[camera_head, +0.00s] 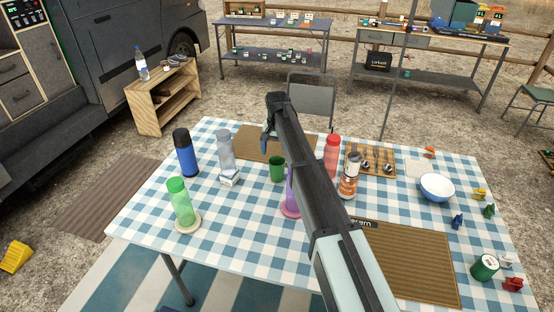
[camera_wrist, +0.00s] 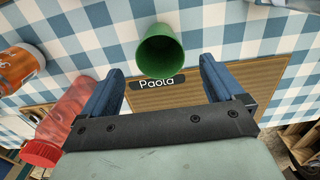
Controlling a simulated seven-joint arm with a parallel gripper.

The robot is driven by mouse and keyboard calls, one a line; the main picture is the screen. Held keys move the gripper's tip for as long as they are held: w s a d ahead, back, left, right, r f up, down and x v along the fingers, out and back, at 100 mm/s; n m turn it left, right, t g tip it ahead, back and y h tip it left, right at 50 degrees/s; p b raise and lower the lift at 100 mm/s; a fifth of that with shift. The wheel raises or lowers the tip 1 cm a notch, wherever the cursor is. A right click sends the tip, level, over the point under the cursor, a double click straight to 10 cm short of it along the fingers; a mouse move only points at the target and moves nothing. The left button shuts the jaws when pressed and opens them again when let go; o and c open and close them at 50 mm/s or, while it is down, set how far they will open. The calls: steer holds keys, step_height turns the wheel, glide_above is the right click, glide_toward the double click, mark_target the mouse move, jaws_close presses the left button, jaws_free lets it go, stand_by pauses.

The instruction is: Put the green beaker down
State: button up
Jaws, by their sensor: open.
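The green beaker (camera_head: 277,169) stands upright on the blue-and-white checked tablecloth, near the front edge of the far woven mat. In the wrist view the green beaker (camera_wrist: 160,52) shows its open mouth, just beyond a label reading "Paola". My gripper (camera_wrist: 161,68) is open, with blue fingers spread to either side of the view and nothing between them. The beaker lies ahead of the fingertips and apart from them. In the head view my gripper (camera_head: 268,136) is over the far mat, mostly hidden behind my arm.
A clear bottle (camera_head: 226,150) stands left of the beaker and a red bottle (camera_head: 331,158) right of it. A purple item (camera_head: 291,201) is partly hidden by my arm. A green bottle (camera_head: 180,203), blue flask (camera_head: 186,154) and orange-labelled bottle (camera_head: 349,177) also stand on the table.

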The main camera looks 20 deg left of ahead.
step_height(320, 180, up, 6)
steer(key=shift+r, duration=0.25)
